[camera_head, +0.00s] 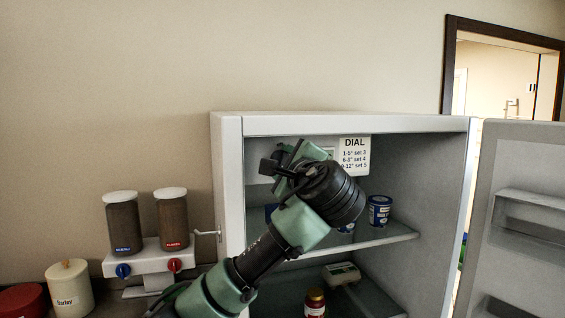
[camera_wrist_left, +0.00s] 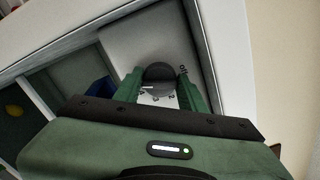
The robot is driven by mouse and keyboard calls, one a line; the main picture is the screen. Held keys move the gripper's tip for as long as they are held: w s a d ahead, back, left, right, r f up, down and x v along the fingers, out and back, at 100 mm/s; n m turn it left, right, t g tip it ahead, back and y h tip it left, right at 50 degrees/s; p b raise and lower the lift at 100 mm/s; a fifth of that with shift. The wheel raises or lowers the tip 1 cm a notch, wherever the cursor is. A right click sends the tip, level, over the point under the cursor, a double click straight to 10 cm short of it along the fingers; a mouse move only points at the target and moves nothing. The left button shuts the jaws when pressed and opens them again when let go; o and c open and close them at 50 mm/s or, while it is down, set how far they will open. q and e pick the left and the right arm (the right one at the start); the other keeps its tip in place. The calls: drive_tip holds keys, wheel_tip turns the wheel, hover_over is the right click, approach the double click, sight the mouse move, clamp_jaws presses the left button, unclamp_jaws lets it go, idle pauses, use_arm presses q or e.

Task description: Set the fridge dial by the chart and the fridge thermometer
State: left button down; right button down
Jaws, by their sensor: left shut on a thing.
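The dial (camera_wrist_left: 160,75) is a dark round knob with a pale mark at its left, on a light panel. "off" and small numerals show around it; the exact setting is unclear. My left gripper (camera_head: 284,166) reaches into the open fridge at the upper left. In the left wrist view its green fingers (camera_wrist_left: 161,92) are shut on the dial. The chart (camera_head: 355,152) reads 1-5° set 3, 6-8° set 4, and a partly covered line ending 12° set 5. My right gripper is out of view.
The fridge door (camera_head: 525,215) stands open at right. A two-jar dispenser (camera_head: 150,260) and a barley canister (camera_head: 70,288) stand left of the fridge.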

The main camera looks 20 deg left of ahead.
use_arm(q)
drive_tip(key=shift+f, duration=0.2)
drive_tip(key=c, duration=0.8)
unclamp_jaws()
drive_tip(key=shift+c, duration=0.2)
drive_tip(key=shift+d, duration=0.1)
drive_tip(key=shift+r, duration=0.1)
drive_tip(key=shift+s, duration=0.1)
drive_tip(key=shift+s+d+b, duration=0.25)
drive_tip(key=shift+s+b, duration=0.05)
drive_tip(key=shift+b, duration=0.05)
drive_tip(key=b+v, duration=0.3)
drive_tip(key=v, duration=0.4)
